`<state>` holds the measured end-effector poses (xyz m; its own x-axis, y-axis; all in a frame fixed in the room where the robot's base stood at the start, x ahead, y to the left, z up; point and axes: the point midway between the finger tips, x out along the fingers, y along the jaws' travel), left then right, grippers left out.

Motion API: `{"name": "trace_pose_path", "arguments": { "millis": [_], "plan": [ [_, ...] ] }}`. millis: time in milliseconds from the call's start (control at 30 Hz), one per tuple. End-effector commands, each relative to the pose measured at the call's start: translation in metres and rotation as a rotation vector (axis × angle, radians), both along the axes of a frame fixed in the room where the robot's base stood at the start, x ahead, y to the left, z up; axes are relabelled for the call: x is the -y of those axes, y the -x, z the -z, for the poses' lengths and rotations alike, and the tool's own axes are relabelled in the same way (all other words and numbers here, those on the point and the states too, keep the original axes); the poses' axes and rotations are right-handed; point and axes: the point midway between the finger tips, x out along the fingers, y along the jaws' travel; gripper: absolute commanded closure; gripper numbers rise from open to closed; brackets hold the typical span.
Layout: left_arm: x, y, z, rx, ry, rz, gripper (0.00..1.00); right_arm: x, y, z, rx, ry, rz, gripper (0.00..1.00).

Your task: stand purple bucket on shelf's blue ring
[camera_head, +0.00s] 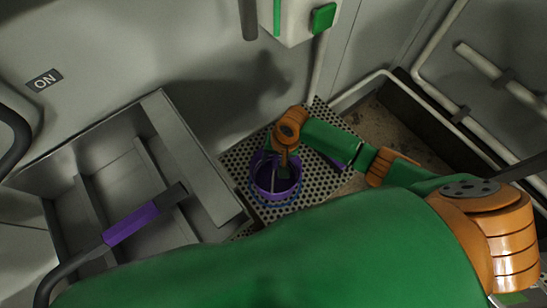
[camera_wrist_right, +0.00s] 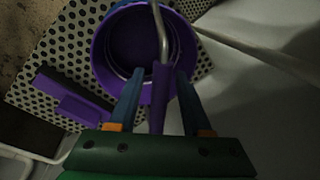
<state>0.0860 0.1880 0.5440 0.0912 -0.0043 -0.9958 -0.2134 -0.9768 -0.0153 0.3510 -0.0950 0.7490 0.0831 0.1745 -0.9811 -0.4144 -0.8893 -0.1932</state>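The purple bucket (camera_head: 264,184) stands upright on the perforated shelf (camera_head: 237,160). Part of the blue ring (camera_head: 284,205) shows around its base, so the bucket appears to stand on or within the ring. My right gripper (camera_head: 284,171) is above the bucket, at its handle. In the right wrist view, the bucket (camera_wrist_right: 104,58) lies just beyond the fingertips. My right gripper (camera_wrist_right: 160,78) is open there, with one finger on each side of the purple handle grip (camera_wrist_right: 160,105) and gaps visible. My left gripper is not in view.
A grey open-topped compartment (camera_head: 165,125) stands left of the shelf. A purple-gripped bar (camera_head: 132,223) crosses it. Another purple piece (camera_wrist_right: 72,97) lies on the shelf beside the bucket. White pipes (camera_head: 440,95) run along the right wall.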

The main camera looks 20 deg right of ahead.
Motion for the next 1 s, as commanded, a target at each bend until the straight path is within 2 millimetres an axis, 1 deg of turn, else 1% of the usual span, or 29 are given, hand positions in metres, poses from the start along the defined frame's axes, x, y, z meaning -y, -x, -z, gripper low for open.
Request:
{"name": "trace_pose_path", "arguments": {
  "millis": [100,167,267,500,633,700,767,1000],
  "plan": [
    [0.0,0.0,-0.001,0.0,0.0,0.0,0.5,0.0,0.0,-0.001,0.0,0.0,0.0,0.51],
    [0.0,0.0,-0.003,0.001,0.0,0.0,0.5,0.001,0.0,-0.007,0.001,0.0,0.001,0.51],
    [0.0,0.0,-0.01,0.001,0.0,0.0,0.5,0.003,0.001,-0.025,0.002,-0.001,0.0,0.51],
    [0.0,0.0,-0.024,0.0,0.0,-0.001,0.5,0.014,0.005,-0.084,0.003,-0.002,0.0,0.51],
    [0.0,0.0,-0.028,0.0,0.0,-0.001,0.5,0.018,0.008,-0.109,0.002,-0.001,0.0,0.51],
    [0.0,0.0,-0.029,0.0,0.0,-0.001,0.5,0.02,0.009,-0.116,0.001,-0.001,0.001,0.51],
    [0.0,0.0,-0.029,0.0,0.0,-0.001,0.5,0.021,0.009,-0.12,0.0,-0.001,0.0,0.51],
    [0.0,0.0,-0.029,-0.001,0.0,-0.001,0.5,0.021,0.01,-0.121,-0.001,0.0,0.0,0.51]
  ]
}}
